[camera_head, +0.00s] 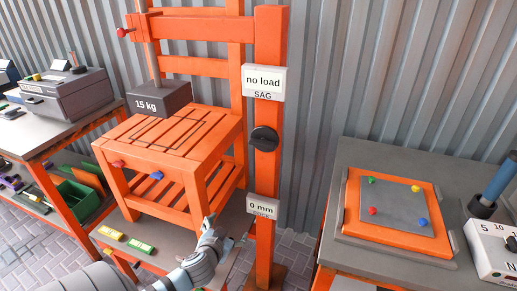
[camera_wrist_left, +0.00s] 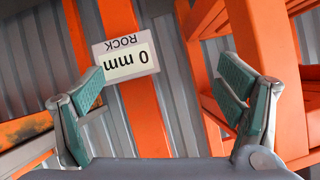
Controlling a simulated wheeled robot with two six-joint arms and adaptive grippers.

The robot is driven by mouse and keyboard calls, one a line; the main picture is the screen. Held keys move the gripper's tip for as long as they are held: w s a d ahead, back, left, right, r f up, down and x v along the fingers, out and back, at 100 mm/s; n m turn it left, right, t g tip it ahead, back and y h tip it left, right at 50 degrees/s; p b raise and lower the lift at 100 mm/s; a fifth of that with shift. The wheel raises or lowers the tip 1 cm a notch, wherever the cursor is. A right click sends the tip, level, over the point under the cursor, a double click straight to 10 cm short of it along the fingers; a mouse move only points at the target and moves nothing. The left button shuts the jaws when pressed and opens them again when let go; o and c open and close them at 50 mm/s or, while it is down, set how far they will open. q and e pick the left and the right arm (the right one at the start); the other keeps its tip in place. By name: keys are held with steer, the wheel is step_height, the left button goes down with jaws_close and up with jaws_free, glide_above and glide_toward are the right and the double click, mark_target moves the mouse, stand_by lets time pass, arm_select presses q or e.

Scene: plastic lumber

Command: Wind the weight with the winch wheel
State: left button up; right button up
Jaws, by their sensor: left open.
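The weight, a dark block marked 15 kg (camera_head: 158,99), is on a thin rod over the slatted seat of an orange chair (camera_head: 165,135). I cannot tell if it touches the seat. A round black wheel (camera_head: 264,139) is on the front of an orange post (camera_head: 267,175), between a "no load SAG" sign (camera_head: 264,82) and a "0 mm ROCK" sign (camera_head: 263,207). My left gripper (camera_head: 210,222) is low by the chair's front leg, below and left of the wheel. In the left wrist view its fingers (camera_wrist_left: 165,78) are open and empty, with the ROCK sign (camera_wrist_left: 125,56) upside down beyond them.
A grey bench on the right holds an orange-framed panel (camera_head: 395,212) with coloured knobs and a white box (camera_head: 493,250). A grey case (camera_head: 65,95) stands on the left bench. A red knob (camera_head: 124,32) is at the upper left of the frame.

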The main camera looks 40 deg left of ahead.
arm_select(q)
step_height(320, 180, up, 12)
steer(key=w+d+t, duration=0.2)
steer(key=t, duration=0.1)
steer(key=n+t, duration=0.2)
steer(key=t, duration=0.1)
glide_toward(261, 145)
steer(key=shift+y, duration=0.3)
steer(key=b+x, duration=0.1)
steer(key=x, duration=0.8)
steer(key=shift+w+d+f, duration=0.15)
steer(key=shift+w, duration=0.25)
arm_select(e)
steer(key=shift+w+d+f, duration=0.1)
steer(key=shift+w+f, duration=0.45)
steer(key=shift+f, duration=0.15)
arm_select(q)
steer(key=shift+c, duration=0.4)
steer(key=c, duration=1.1)
steer(key=shift+o, duration=0.2)
steer(key=shift+m, duration=0.3)
arm_select(e)
steer(key=shift+r, duration=0.15)
